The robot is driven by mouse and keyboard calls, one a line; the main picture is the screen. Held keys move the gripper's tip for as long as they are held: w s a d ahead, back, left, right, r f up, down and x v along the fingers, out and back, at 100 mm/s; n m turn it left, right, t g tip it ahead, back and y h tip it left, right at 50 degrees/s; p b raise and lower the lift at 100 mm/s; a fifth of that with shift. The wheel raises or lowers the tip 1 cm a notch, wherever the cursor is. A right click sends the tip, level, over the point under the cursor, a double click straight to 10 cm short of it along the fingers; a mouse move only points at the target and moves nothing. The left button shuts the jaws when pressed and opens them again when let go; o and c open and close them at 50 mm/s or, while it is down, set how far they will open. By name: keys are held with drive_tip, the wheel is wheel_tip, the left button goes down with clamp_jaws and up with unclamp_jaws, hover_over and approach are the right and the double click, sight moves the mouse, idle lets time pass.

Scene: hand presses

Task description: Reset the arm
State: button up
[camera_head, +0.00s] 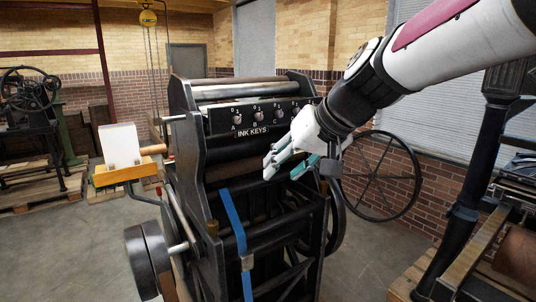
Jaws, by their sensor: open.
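My arm reaches in from the upper right of the head view. My gripper (286,163) is at its end, in front of the black hand press (201,160), below the right part of its ink-key panel (265,114). The fingers are pale teal and white, spread apart and empty. They overlap the press's dark front in the picture; I cannot tell whether they touch it. The panel carries several small knobs with letters and the label "INK KEYS". The letter at its right end is partly hidden by my gripper and arm.
A yellow tray (104,178) with a white block (121,144) juts out at the press's left. A spoked wheel (378,175) stands at right. Another machine (33,120) is far left. Grey floor (70,250) is clear at lower left.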

drive_tip(key=s+d+f+m+h, duration=0.1)
drive_tip(key=s+d+f+h, duration=0.1)
drive_tip(key=s+d, duration=0.5)
drive_tip(key=s+d+f+m+h, duration=0.1)
drive_tip(key=s+d+f+h, duration=0.2)
drive_tip(key=s, duration=1.3)
drive_tip(key=d+f, duration=0.2)
drive_tip(key=d, duration=0.3)
drive_tip(key=shift+s+d+g, duration=0.3)
